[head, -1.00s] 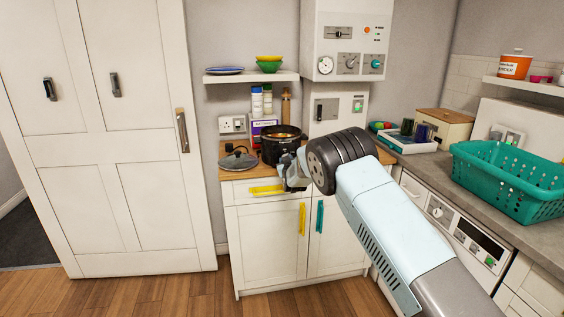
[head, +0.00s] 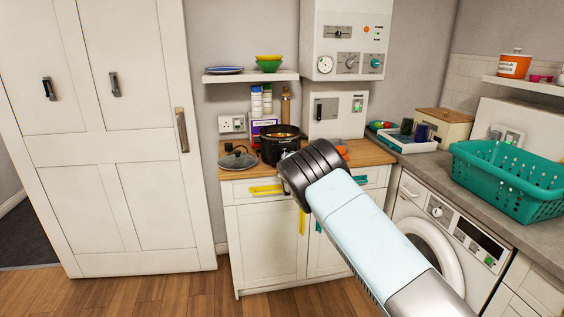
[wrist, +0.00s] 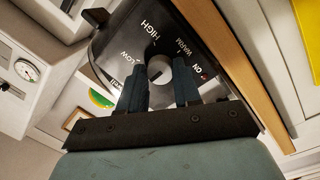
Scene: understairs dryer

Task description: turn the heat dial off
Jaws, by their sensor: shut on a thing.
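The black slow cooker (head: 278,146) stands on the wooden counter top, full of food and without a lid. In the wrist view its dark control panel (wrist: 195,25) shows tilted, with the words HIGH, LOW, WARM and a red-marked ON. The pale grey heat dial (wrist: 158,68) sits in this panel, and its pointer setting is hard to make out. My gripper (wrist: 162,84) is shut on the dial, one dark finger on each side. In the head view my wrist hides the fingers and the dial.
A glass lid (head: 238,160) lies left of the cooker. An orange-red item (head: 342,151) is to its right. Below are a yellow drawer handle (head: 266,190) and cupboard doors. A shelf (head: 250,76) hangs above, and a washing machine (head: 435,235) stands at right.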

